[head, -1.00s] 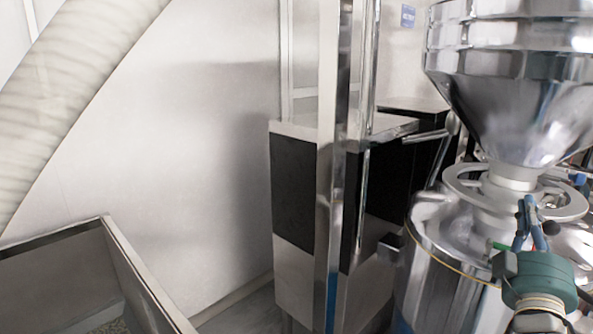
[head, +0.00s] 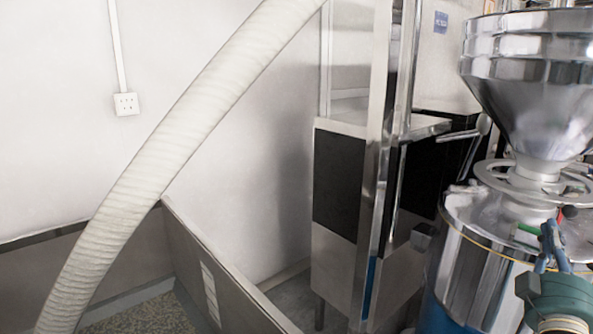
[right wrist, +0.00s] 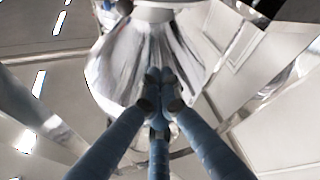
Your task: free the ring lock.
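The ring lock seems to be the flat metal ring (head: 505,180) around the neck under the steel hopper (head: 530,85), on top of the shiny grinder drum (head: 475,255). My right gripper (head: 550,232), with blue fingers and a green body, is at the lower right of the head view, in front of and below the ring. They look apart, but the depth is hard to judge. In the right wrist view the blue fingers of my right gripper (right wrist: 161,88) meet at their tips, with nothing visible between them. A shiny metal surface lies beyond them. My left gripper is out of view.
A thick pale hose (head: 165,150) crosses the left side. A steel frame post (head: 380,160) and a dark-panelled cabinet (head: 338,185) stand left of the grinder. A small red knob (head: 569,212) is near the right gripper.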

